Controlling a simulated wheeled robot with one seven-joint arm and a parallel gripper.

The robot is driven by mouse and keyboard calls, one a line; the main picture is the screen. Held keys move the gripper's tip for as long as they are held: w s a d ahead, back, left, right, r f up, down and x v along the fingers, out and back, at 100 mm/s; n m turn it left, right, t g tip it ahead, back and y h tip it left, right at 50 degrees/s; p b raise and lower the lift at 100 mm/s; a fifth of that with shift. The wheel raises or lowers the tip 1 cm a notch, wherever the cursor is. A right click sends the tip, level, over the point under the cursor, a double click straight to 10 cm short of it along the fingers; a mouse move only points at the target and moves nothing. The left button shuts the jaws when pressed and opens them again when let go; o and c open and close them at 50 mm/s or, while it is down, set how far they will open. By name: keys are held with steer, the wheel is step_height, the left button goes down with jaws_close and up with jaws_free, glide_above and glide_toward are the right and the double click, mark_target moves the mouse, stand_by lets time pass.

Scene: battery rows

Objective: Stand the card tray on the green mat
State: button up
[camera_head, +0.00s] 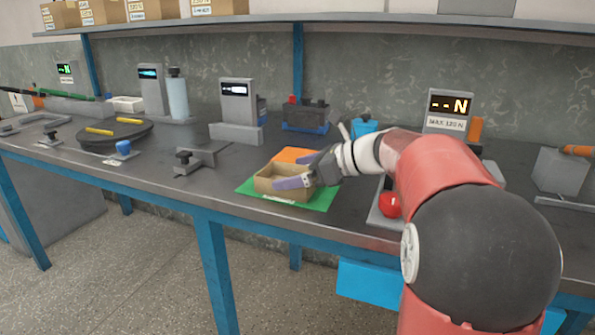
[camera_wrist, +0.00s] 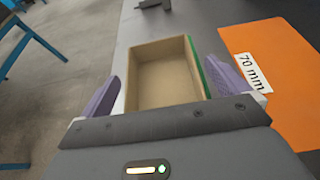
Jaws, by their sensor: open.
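The card tray (camera_head: 286,189) is a shallow tan open box, upright with its open side up. In the head view it sits within the outline of the green mat (camera_head: 320,200), with green showing in front and to the right. In the wrist view the empty tray (camera_wrist: 160,75) lies between my purple fingers, and a thin green strip (camera_wrist: 198,66) shows along its right wall. My gripper (camera_head: 306,176) is open around the tray, one finger outside each long wall. The tray's underside is hidden, so full contact with the mat cannot be seen.
An orange mat (camera_wrist: 285,75) marked "70 mm" lies beside the tray towards the back. A red button (camera_head: 390,205) stands right of the mat, under my arm. A grey clamp-like fixture (camera_head: 195,160) stands to the left. A battery (camera_head: 306,117) and displays stand behind.

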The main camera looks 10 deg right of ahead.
steer(key=shift+r, duration=0.15)
steer(key=v, duration=1.2)
steer(key=s+a+f+n, duration=0.1)
steer(key=s+a+f+n+g+h, duration=0.1)
steer(key=a, duration=0.1)
steer(key=s+a+n, duration=0.1)
steer(key=s+a, duration=0.1)
steer(key=shift+s+f+n+g+h, duration=0.15)
steer(key=shift+f+n+g+h, duration=0.15)
steer(key=shift+f+n, duration=0.1)
steer(key=s+a+f+n+h, duration=0.2)
steer(key=s+f+n+h, duration=0.2)
steer(key=s+f+n, duration=0.3)
steer(key=s+a+f+n+h, duration=0.2)
steer(key=s+f+n+h, duration=0.3)
steer(key=s+f+n, duration=0.3)
steer(key=s+n, duration=0.3)
steer(key=n, duration=0.3)
steer(key=shift+s+g, duration=0.4)
steer(key=shift+a, duration=0.15)
